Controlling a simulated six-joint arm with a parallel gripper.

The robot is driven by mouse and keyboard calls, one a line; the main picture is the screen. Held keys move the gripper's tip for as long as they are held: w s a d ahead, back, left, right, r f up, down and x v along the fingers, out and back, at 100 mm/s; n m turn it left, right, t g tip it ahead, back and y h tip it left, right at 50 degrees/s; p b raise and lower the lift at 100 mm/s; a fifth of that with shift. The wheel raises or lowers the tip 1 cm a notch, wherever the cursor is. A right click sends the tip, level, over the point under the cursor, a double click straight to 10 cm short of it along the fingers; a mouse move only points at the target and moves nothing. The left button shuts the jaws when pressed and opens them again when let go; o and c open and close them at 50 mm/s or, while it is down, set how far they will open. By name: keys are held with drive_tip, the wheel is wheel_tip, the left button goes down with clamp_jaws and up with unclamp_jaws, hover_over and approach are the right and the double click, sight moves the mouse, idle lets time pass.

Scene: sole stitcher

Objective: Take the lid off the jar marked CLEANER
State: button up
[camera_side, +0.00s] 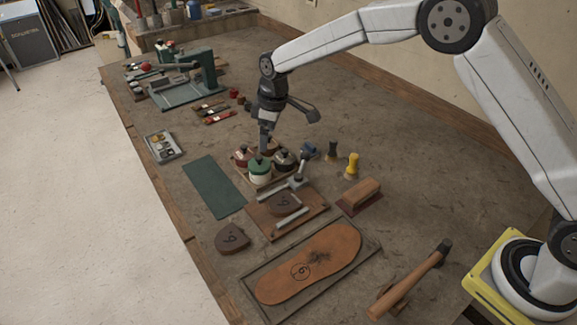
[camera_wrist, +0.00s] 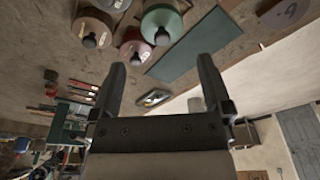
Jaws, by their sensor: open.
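A cluster of lidded jars stands on a small wooden board mid-table. In the side view I see a jar with a green lid (camera_side: 259,166), one with a dark red lid (camera_side: 242,154), one with a black lid (camera_side: 285,159), and a brownish one partly hidden behind my gripper (camera_side: 265,147). No jar marking is readable, so I cannot tell which is CLEANER. In the wrist view the green lid (camera_wrist: 170,19), red lid (camera_wrist: 132,48) and brown lid (camera_wrist: 88,27) show round dark knobs.
A green mat (camera_side: 214,186) lies left of the jars. A clamp on a board (camera_side: 265,223), a leather sole in a tray (camera_side: 310,262) and a hammer (camera_side: 412,280) lie in front. Yellow-handled tool (camera_side: 352,165) and a brush (camera_side: 360,193) stand right. A green machine (camera_side: 185,87) is behind.

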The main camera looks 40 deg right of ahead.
sight(260, 157)
drive_tip(key=shift+w+a+f, duration=0.2)
drive_tip(key=shift+w+a, duration=0.2)
drive_tip(key=shift+w+a+f, duration=0.15)
drive_tip(key=shift+f, duration=1.15)
drive_tip(key=shift+w+a+f, duration=0.15)
drive_tip(key=shift+a+f, duration=0.05)
drive_tip(key=shift+f, duration=1.05)
drive_tip(key=shift+w+a+f, duration=0.15)
drive_tip(key=shift+f, duration=1.15)
drive_tip(key=c, duration=1)
